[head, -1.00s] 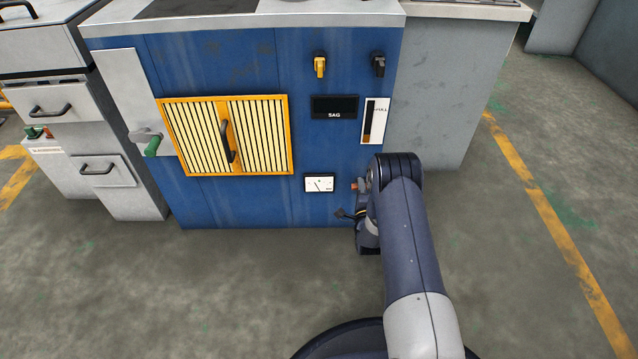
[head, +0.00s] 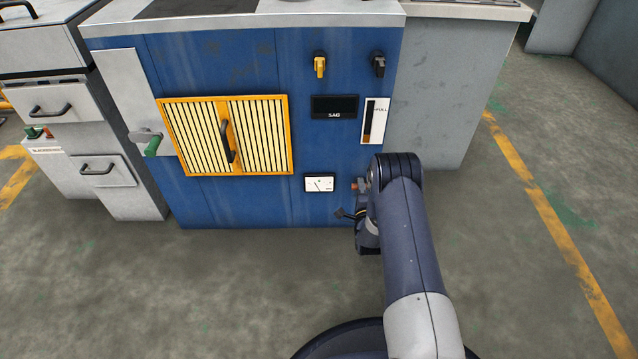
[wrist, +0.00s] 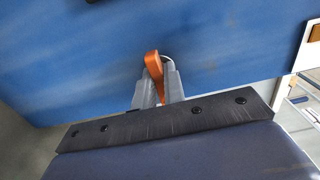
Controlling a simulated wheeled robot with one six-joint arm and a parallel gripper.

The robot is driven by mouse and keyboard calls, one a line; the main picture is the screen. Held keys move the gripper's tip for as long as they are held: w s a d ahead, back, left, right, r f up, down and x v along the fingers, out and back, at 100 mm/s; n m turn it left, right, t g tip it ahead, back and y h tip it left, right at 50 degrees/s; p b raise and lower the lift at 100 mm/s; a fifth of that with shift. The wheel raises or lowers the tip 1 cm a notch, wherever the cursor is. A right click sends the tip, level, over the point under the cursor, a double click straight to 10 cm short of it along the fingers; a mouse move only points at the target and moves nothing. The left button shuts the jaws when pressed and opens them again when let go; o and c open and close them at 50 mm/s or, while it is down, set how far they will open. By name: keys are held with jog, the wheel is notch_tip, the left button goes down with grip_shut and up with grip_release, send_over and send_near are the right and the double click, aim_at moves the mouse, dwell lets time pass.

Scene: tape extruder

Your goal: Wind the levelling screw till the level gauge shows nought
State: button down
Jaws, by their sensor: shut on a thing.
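The level gauge (head: 319,183) is a small white dial low on the blue machine front in the head view. Its needle leans left of upright; its marks are too small to read. The levelling screw shows as an orange handle (wrist: 153,66) in the wrist view, against the blue panel. My gripper (wrist: 157,85) is shut on this handle, one grey finger on each side. In the head view my arm hides most of the screw, and only a bit of orange shows left of the wrist.
The blue machine (head: 230,205) carries a yellow slatted door (head: 262,135), a SAG display (head: 334,107), a white vertical indicator (head: 375,121), and yellow (head: 320,66) and black (head: 379,64) knobs above. Grey drawers stand at left. The floor at right is clear.

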dwell(0.3)
jog(key=n, duration=0.4)
jog(key=shift+n, duration=0.5)
jog(key=n, duration=0.3)
jog(key=shift+n, duration=0.9)
